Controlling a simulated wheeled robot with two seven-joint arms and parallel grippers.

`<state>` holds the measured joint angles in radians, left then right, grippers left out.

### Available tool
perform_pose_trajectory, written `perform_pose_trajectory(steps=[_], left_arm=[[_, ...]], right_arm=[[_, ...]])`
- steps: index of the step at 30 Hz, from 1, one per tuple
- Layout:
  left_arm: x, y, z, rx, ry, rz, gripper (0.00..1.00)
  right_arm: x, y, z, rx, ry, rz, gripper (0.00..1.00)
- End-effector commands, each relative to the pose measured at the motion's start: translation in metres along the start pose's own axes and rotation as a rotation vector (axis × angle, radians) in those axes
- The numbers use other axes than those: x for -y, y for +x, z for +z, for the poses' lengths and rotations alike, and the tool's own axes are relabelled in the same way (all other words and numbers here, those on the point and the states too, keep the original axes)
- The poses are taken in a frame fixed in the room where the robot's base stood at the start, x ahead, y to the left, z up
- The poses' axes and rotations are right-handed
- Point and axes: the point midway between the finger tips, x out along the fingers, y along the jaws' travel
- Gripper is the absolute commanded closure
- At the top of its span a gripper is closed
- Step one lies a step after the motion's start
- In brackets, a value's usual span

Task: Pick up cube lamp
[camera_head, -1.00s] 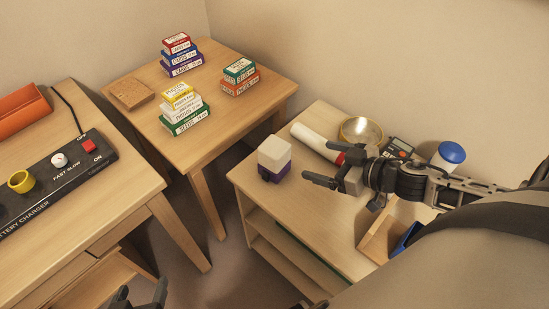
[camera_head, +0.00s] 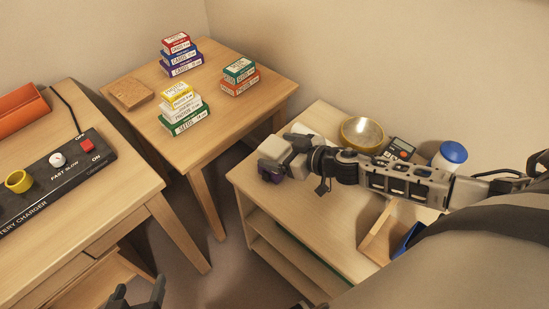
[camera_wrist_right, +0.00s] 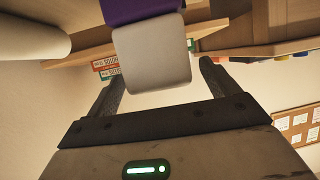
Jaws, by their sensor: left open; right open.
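The cube lamp (camera_head: 274,149) has a white top over a purple base and stands upright near the left corner of the low shelf unit (camera_head: 335,205). My right gripper (camera_head: 284,158) is at the lamp and partly hides it. In the right wrist view the lamp (camera_wrist_right: 152,55) appears upside down, its white part between the two open fingers (camera_wrist_right: 160,85), with gaps showing beside it at the fingertips. My left gripper (camera_head: 138,300) is open and empty at the bottom edge of the head view, far from the lamp.
A white roll (camera_wrist_right: 30,40) lies close beside the lamp. A brass dish (camera_head: 361,133), a calculator (camera_head: 397,149), a blue-lidded jar (camera_head: 450,156) and a wooden tray (camera_head: 380,236) share the top. Stacked boxes (camera_head: 183,110) stand on the table behind.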

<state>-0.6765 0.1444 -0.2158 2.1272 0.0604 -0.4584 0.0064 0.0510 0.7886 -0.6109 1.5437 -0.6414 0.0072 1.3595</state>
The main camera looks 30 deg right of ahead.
Motion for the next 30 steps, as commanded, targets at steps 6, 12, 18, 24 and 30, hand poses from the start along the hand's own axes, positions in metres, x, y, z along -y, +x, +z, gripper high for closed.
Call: perform_pose_trajectory(steps=[6,12,18,24,30], left_arm=[[0.0,0.001,0.004,0.006,-0.003,0.0,0.37],[0.0,0.001,0.005,0.007,-0.005,0.0,0.37],[0.0,0.001,0.005,0.007,-0.005,0.0,0.37],[0.0,0.001,0.004,0.007,-0.005,0.0,0.37],[-0.001,-0.001,0.001,0.006,-0.004,0.0,0.37]], right_arm=[[-0.001,0.021,0.0,0.001,0.0,0.001,0.13],[0.0,0.021,0.0,0.001,0.0,0.0,0.13],[0.0,0.021,0.001,0.001,0.0,0.0,0.66],[-0.001,0.021,0.0,-0.001,0.0,0.0,0.68],[-0.001,0.019,-0.006,-0.001,-0.001,0.001,0.68]])
